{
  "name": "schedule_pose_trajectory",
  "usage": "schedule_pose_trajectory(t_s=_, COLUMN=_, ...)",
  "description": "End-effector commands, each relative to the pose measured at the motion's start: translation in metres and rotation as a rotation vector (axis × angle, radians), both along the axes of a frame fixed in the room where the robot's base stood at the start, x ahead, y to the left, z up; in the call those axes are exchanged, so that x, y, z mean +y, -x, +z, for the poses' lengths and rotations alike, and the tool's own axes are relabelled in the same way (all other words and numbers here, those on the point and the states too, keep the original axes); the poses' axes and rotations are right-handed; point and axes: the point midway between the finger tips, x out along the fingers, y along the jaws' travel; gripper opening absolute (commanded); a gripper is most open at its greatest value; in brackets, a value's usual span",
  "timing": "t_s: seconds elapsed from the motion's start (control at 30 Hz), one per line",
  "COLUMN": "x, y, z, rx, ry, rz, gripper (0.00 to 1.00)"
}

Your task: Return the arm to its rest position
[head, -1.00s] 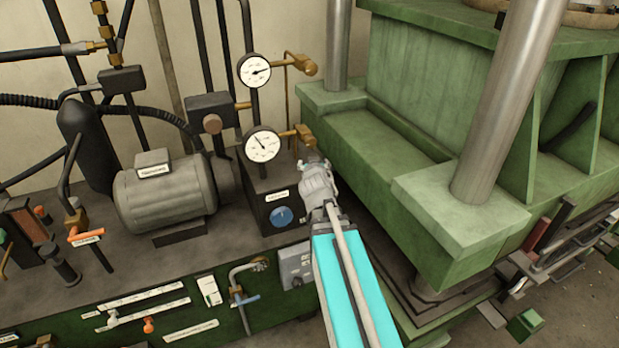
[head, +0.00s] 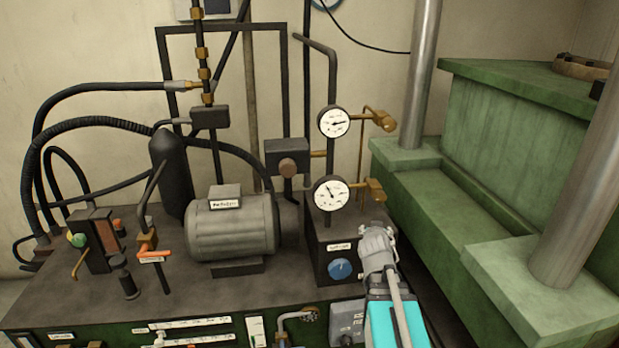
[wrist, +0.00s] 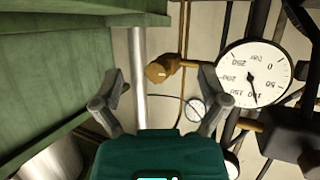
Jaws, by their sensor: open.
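My arm's cyan link (head: 396,325) rises from the bottom edge in the head view. My grey gripper (head: 377,236) is at its end, in front of the right side of the dark block (head: 322,236) with the blue knob (head: 340,269). In the wrist view the two fingers of my gripper (wrist: 163,90) stand wide apart with nothing between them but background. The fingertips are too small to make out in the head view. Whether the gripper touches the block cannot be told.
Two pressure gauges (head: 330,193) with brass fittings stand just above my gripper; one gauge (wrist: 252,75) looms at right in the wrist view. A green press (head: 510,150) with steel columns is at right. A motor (head: 233,228), hoses and orange-handled valve (head: 154,253) are at left.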

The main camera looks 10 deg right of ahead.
Motion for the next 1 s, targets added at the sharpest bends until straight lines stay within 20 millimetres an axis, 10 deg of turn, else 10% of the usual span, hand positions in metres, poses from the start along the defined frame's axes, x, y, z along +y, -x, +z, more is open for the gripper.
schedule_pose_trajectory(t_s=0.37, x=0.025, y=0.010, z=-0.024, rx=0.140, ry=-0.048, rz=0.003, gripper=0.94)
schedule_pose_trajectory(t_s=1.0, x=0.177, y=0.116, z=-0.110, rx=0.919, ry=-0.264, rz=0.240, gripper=0.94)
